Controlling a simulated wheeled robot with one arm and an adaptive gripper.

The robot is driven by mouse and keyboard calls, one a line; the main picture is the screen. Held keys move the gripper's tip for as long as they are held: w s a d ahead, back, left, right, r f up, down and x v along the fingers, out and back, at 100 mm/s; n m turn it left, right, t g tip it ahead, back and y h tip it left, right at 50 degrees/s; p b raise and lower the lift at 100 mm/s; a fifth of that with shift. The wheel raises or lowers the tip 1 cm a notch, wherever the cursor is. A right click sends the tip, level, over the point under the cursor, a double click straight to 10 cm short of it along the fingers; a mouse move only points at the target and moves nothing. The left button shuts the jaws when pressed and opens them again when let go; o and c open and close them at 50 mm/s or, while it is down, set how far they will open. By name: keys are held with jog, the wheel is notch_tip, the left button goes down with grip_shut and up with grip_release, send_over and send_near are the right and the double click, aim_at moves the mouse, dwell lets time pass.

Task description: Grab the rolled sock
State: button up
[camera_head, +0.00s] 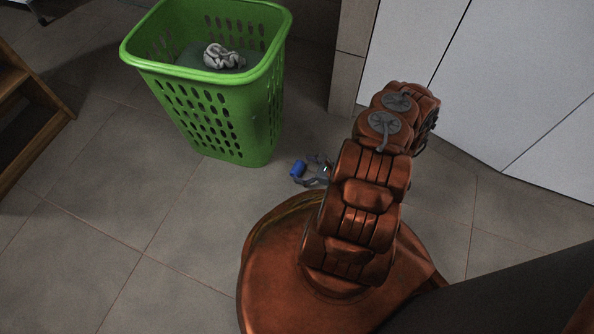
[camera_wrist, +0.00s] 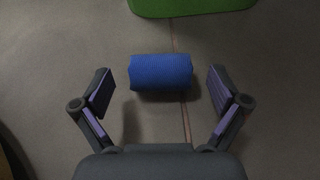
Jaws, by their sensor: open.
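The rolled sock is a blue cylinder lying on the tiled floor. In the head view the rolled sock (camera_head: 298,169) is in front of the green basket, just left of my gripper (camera_head: 313,174). In the wrist view the rolled sock (camera_wrist: 161,72) lies crosswise at the upper middle. My gripper (camera_wrist: 161,92) is open there, with one finger to the left of the sock and one to the right. A gap shows between each finger and the sock's ends. My arm hides part of the gripper in the head view.
A green laundry basket (camera_head: 222,118) stands behind the sock, with a crumpled grey-white cloth (camera_head: 222,57) inside. Its base (camera_wrist: 190,8) shows at the wrist view's top edge. White cabinet fronts (camera_head: 520,80) are at the right, wooden steps (camera_head: 25,115) at the left. Floor at the left is clear.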

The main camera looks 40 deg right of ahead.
jog(key=shift+b+x, duration=0.4)
jog(key=shift+x, duration=0.9)
jog(key=c, duration=0.9)
